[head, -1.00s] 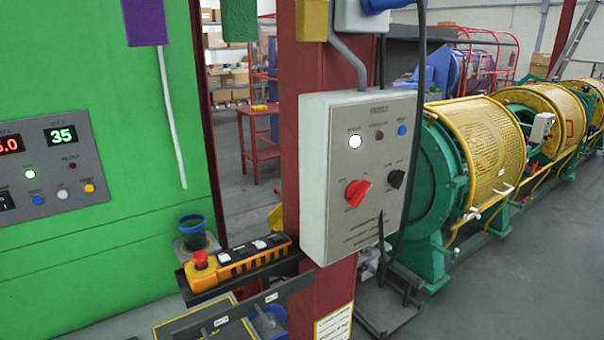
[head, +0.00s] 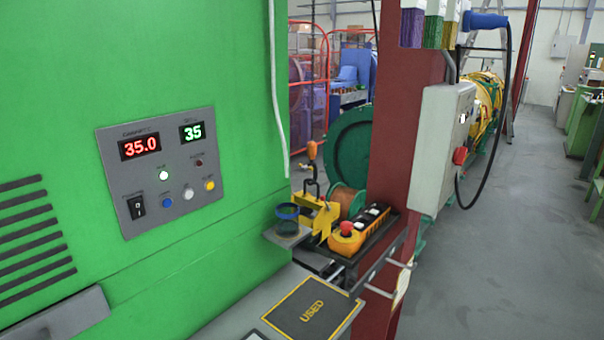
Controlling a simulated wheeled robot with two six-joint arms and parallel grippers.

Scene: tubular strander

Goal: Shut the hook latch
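I cannot make out a hook latch in the head view. A yellow guard (head: 487,98) of the strander shows at the right, partly hidden behind the red column and the grey control box. Neither of my grippers is in view.
The green cabinet (head: 120,60) fills the left. The red column (head: 395,140) carries the grey control box (head: 440,150). An orange pendant (head: 358,232) lies on a dark shelf. Floor (head: 500,270) is clear at right.

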